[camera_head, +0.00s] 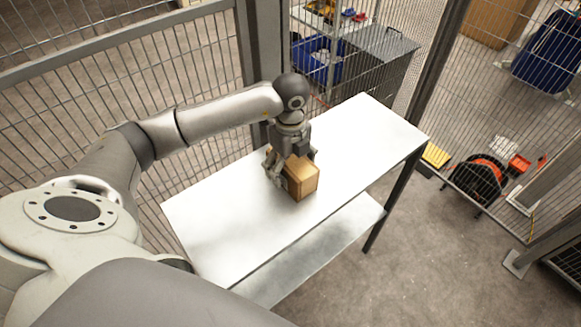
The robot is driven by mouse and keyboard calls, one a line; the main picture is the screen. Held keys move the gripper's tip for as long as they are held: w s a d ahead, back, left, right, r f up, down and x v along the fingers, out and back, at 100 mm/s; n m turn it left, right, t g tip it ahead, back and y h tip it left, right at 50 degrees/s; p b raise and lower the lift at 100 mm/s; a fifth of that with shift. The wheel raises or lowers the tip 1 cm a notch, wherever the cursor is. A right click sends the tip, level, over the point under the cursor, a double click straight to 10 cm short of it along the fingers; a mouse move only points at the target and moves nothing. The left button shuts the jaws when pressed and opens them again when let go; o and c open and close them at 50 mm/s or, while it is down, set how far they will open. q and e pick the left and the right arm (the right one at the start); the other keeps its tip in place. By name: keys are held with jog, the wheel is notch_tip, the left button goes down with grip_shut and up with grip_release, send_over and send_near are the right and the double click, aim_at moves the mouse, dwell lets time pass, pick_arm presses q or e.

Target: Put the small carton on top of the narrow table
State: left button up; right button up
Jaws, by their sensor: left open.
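The small carton (304,177) is a brown box standing on the top of the narrow table (220,217), near the middle of its length. The table is long and pale with a shiny top and a lower shelf. My left gripper (290,172) is open, pointing down at the carton with its fingers beside and behind it. The fingers partly hide the carton's left and far sides, and I cannot tell whether they touch it. My right gripper is not in view.
Wire mesh fencing (200,57) runs behind the table. Beyond it stand a blue bin (317,62) and a grey cabinet (378,58). An orange cable reel (478,177) is on the floor at the right. The tabletop is clear on both sides of the carton.

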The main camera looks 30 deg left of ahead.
pick_arm(q)
notch_tip(320, 180, up, 11)
jog(key=shift+r+b, duration=0.15)
jog(key=shift+b, duration=1)
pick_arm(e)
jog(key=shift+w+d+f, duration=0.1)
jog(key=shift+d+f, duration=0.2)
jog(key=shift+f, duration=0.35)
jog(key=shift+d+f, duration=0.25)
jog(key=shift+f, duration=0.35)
pick_arm(q)
jog(key=shift+r, duration=0.1)
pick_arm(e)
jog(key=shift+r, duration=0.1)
